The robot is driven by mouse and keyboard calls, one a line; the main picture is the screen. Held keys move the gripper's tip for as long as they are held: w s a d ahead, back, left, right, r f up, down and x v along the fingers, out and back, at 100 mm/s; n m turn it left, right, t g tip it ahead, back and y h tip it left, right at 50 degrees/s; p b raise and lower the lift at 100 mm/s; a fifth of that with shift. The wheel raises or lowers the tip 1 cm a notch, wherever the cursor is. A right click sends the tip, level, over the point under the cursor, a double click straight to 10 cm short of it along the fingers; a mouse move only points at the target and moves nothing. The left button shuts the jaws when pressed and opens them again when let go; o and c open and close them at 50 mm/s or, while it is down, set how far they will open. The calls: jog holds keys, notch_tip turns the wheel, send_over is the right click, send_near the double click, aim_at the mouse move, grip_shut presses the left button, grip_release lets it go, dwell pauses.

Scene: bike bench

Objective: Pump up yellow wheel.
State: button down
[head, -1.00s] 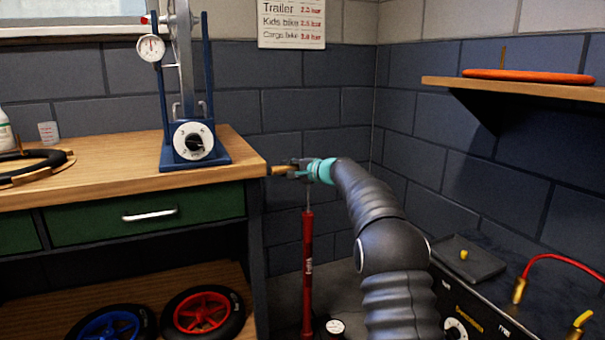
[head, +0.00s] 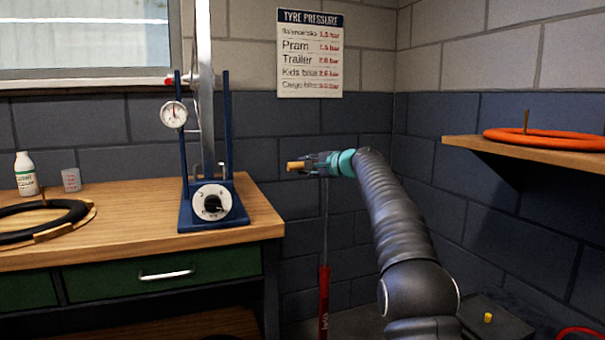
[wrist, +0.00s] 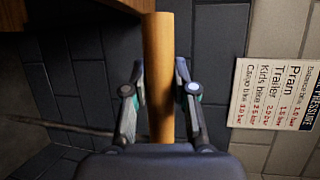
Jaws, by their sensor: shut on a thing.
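A floor pump stands to the right of the workbench, with a red barrel (head: 323,300), a thin rod (head: 325,225) and a wooden handle (head: 295,166). My gripper (head: 312,165) is shut on the handle and holds it high above the barrel, with a long stretch of rod showing. In the wrist view, the wooden handle (wrist: 158,75) lies between the two fingers. The pump's foot and gauge are below the head view. No yellow wheel shows in the current frames.
A pressure chart (head: 310,55) hangs on the wall. A shelf (head: 520,160) holds an orange ring (head: 545,139).

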jog(key=shift+r, duration=0.15)
jog(key=c, duration=0.9)
grip_release()
jog(key=v, duration=1.2)
